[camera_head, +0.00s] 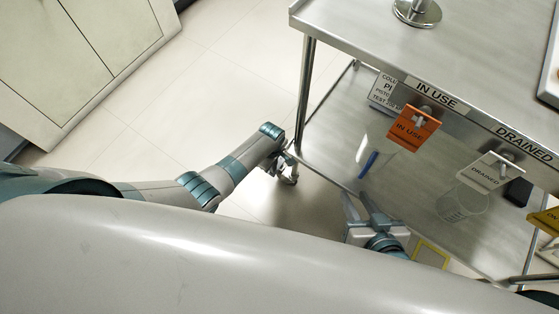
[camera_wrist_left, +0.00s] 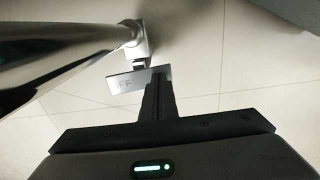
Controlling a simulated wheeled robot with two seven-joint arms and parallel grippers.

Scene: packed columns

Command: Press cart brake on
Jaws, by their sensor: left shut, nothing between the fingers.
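The metal cart (camera_head: 345,30) stands at the right of the head view. In the left wrist view its round leg (camera_wrist_left: 60,45) ends at a caster fitting. A flat grey brake tab (camera_wrist_left: 125,82) with partly legible lettering, seemingly "OFF", sticks out there. My left gripper (camera_wrist_left: 160,73) is shut and empty, its tips at the tab's right end; I cannot tell whether they touch. In the head view my left gripper (camera_head: 287,156) is beside the near-left cart leg, just above the caster (camera_head: 289,178). My right gripper (camera_head: 361,205) is open and empty near the lower shelf's front edge.
Tags reading "IN USE" (camera_head: 413,129) and "DRAINED" (camera_head: 483,172) hang from the cart's top edge. A clear beaker (camera_head: 461,205) and a blue item (camera_head: 368,164) are on the lower shelf. A cabinet (camera_head: 75,50) stands at upper left. The floor between is clear.

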